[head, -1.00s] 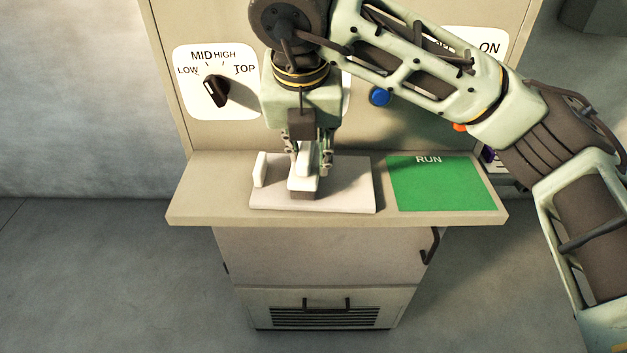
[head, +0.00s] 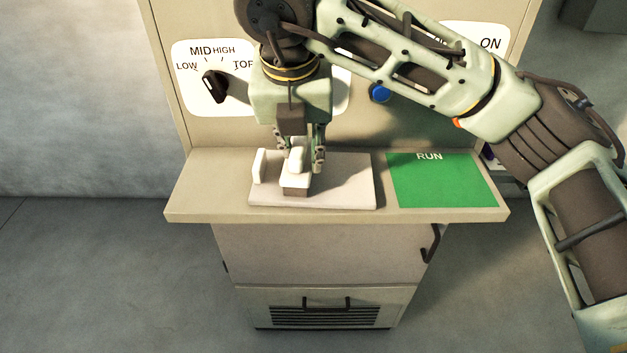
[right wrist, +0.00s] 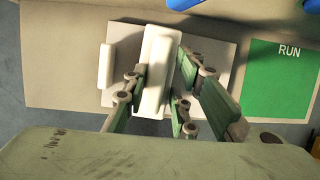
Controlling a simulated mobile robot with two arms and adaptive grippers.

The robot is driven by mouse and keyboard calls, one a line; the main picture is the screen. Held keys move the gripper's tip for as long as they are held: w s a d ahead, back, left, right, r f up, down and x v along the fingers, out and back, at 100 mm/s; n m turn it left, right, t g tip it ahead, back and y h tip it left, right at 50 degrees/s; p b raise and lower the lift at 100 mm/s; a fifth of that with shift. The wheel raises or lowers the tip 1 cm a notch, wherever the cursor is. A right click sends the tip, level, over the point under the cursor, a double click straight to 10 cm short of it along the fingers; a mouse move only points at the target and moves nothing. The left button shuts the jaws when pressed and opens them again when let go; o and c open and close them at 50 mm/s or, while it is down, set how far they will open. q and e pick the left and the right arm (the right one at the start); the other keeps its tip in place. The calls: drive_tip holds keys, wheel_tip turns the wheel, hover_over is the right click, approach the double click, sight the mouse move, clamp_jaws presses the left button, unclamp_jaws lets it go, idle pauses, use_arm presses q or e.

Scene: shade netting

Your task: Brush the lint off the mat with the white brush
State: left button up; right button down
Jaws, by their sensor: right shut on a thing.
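The white brush (head: 296,181), with a darker bristle block below its white top, is upright over the left half of the pale mat (head: 345,190). Its underside looks to be on or just above the mat; I cannot tell which. My right gripper (head: 304,158) is shut on the brush from above. In the right wrist view the brush (right wrist: 157,72) is between the fingers of my right gripper (right wrist: 160,88), with the mat (right wrist: 212,60) around it. A small white upright block (head: 260,166) stands at the mat's left edge. I see no lint; the brush and gripper hide part of the mat. My left gripper is not in view.
A green RUN panel (head: 445,181) lies on the shelf (head: 205,190) right of the mat. Behind are a dial (head: 214,87), a blue button (head: 380,93) and an ON label (head: 489,44). The shelf's left end is bare.

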drive_tip(key=shift+d, duration=0.65)
drive_tip(key=shift+d+f+b, duration=0.15)
drive_tip(key=shift+d+b, duration=0.6)
drive_tip(key=shift+d, duration=0.15)
drive_tip(key=shift+s+d, duration=0.1)
drive_tip(key=shift+d, duration=0.4)
drive_tip(key=shift+d+b, duration=0.2)
drive_tip(key=shift+b, duration=0.15)
drive_tip(key=shift+s+d+b, duration=0.1)
drive_tip(key=shift+d+b, duration=0.3)
drive_tip(key=shift+d, duration=0.8)
drive_tip(key=shift+d+r+b, duration=0.2)
drive_tip(key=shift+d+b, duration=0.1)
drive_tip(key=shift+d, duration=1.3)
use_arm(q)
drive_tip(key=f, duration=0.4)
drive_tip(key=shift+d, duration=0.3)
